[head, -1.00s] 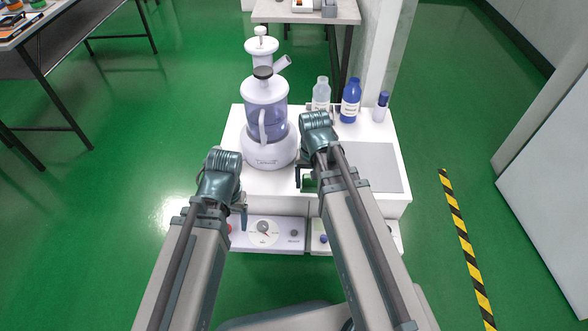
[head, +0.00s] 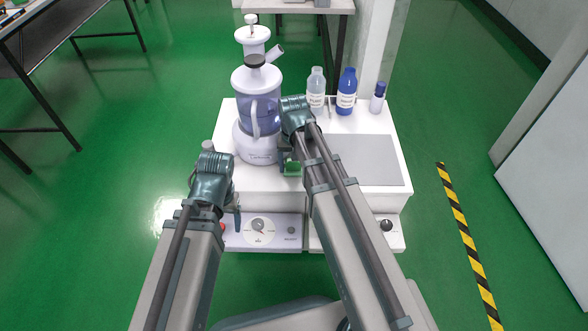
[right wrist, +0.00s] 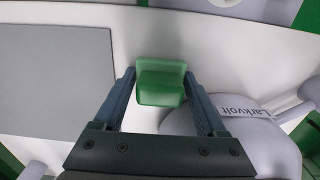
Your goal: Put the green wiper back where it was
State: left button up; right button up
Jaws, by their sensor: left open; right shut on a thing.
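The green wiper (head: 292,169) is a small green block. My right gripper (head: 288,158) is shut on it above the white counter, just right of the blender's base. In the right wrist view the wiper (right wrist: 160,84) sits between the two fingertips; whether it touches the counter I cannot tell. My left gripper (head: 237,216) is open and empty in front of the counter's left front edge; its fingers are partly hidden.
The blender (head: 258,100) with a white base stands close left of my right gripper. A white-capped bottle (head: 316,92), a blue bottle (head: 346,94) and a small bottle (head: 377,98) stand at the back. A grey plate (head: 365,160) lies clear at right.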

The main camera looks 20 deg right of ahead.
jog(key=shift+r, duration=0.1)
jog(key=shift+f, duration=0.25)
jog(key=o, duration=1.1)
jog(key=shift+r, duration=0.1)
jog(key=shift+o, duration=0.2)
notch_tip(320, 180, up, 12)
jog(key=p, duration=1.2)
jog(key=shift+r, duration=0.15)
notch_tip(320, 180, down, 12)
jog(key=b, duration=1.2)
